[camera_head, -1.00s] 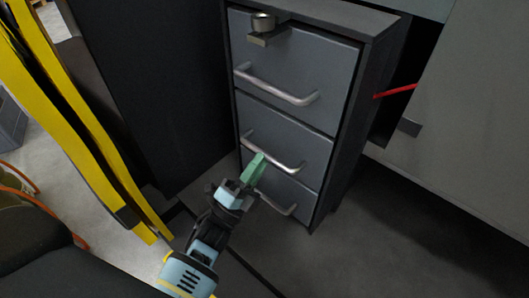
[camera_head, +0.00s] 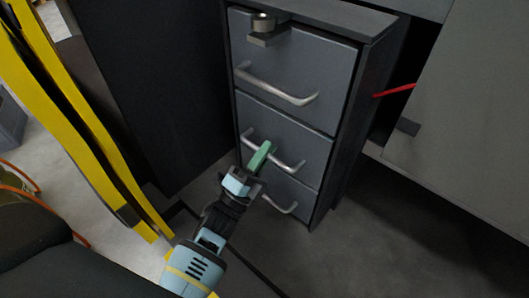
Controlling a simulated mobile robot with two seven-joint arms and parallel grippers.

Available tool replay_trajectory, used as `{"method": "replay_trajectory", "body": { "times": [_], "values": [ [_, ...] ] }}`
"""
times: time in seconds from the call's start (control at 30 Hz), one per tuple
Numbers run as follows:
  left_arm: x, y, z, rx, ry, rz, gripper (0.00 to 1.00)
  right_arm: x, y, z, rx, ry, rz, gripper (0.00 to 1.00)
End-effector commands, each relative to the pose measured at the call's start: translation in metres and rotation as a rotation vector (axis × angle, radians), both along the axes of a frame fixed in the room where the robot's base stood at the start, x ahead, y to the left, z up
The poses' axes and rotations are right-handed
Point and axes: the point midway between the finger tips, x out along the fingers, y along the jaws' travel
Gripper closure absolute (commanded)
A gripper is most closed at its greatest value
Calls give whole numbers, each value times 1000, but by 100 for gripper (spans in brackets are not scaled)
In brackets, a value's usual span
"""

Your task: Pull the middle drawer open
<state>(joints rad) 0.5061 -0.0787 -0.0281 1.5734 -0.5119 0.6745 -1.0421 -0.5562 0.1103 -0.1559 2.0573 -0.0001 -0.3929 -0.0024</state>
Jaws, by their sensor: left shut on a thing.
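The middle drawer (camera_head: 297,138) is in the grey three-drawer cabinet (camera_head: 335,165) at the picture's centre. Its front looks flush with the frame, so it appears closed. Its silver bar handle (camera_head: 287,164) runs slanted across the front. My left gripper (camera_head: 262,152), with green fingers, comes from below left and is shut on the handle near its middle. The fingers hide part of the bar. My right gripper is not in view.
The top drawer handle (camera_head: 275,87) and bottom drawer handle (camera_head: 282,205) are close above and below. A metal latch piece (camera_head: 263,27) sits at the cabinet's top. Yellow straps or posts (camera_head: 85,125) stand at left. Floor at right (camera_head: 400,220) is clear.

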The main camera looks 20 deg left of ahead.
Motion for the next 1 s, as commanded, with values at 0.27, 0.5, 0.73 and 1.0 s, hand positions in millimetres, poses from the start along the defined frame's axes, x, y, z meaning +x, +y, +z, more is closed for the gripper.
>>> {"method": "replay_trajectory", "body": {
  "times": [0.27, 0.5, 0.73, 1.0],
  "values": [
    [-19, 7, 0, 1, 3, 0, 100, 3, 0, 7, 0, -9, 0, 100],
    [-68, 25, 0, 2, 3, 1, 100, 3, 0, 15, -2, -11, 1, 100],
    [-123, 45, 0, 2, 4, 1, 100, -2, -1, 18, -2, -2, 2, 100],
    [-174, 63, -1, 1, 4, 0, 100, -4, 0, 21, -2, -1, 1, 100]
  ]
}}
